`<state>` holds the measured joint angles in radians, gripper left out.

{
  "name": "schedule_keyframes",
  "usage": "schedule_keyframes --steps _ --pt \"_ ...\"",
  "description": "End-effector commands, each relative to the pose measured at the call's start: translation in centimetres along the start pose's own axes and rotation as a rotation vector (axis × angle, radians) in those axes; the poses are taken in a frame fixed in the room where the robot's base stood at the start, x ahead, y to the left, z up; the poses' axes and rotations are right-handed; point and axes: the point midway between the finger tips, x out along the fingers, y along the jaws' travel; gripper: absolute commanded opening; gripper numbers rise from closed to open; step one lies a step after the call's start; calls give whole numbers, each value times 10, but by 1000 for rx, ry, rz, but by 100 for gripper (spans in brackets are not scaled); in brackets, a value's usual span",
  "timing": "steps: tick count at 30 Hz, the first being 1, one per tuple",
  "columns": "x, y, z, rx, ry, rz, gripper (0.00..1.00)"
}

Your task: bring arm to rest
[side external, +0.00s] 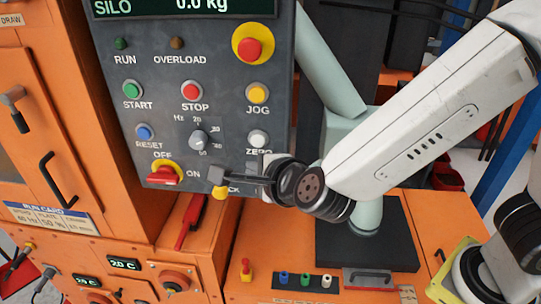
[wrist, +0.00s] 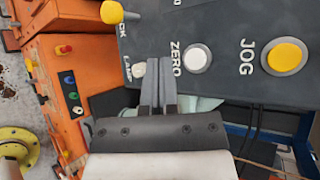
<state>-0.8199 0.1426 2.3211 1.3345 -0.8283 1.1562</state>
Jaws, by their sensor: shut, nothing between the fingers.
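My gripper (side external: 219,176) is in front of the lower right part of the grey control panel (side external: 222,112), below the white ZERO button (side external: 258,138). In the wrist view, my gripper (wrist: 159,63) has its two grey fingers together with nothing between them. They appear beside a small white knob (wrist: 138,68) and near the ZERO button (wrist: 197,58); whether they touch the panel cannot be told. My white arm reaches in from the upper right and hides part of the panel's lower corner.
A red rotary switch (side external: 165,174) and a yellow knob (side external: 220,192) are close to the gripper. Orange cabinets (side external: 92,130) stand at left. An orange deck (side external: 300,245) below carries coloured buttons. A yellow-rimmed flange (wrist: 20,148) shows in the wrist view.

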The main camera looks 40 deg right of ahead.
Motion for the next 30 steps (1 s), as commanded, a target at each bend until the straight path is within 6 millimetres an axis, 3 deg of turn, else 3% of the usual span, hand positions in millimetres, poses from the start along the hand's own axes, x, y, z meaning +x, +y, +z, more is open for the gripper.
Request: schedule_keyframes --steps 11,16,23,30 --pt "1 -1 -1 -11 -3 3 0" --pt "9 -2 -6 -95 -30 27 0" --pt "26 -2 -27 -391 -117 109 0" --pt "37 9 -70 -815 -237 250 0"
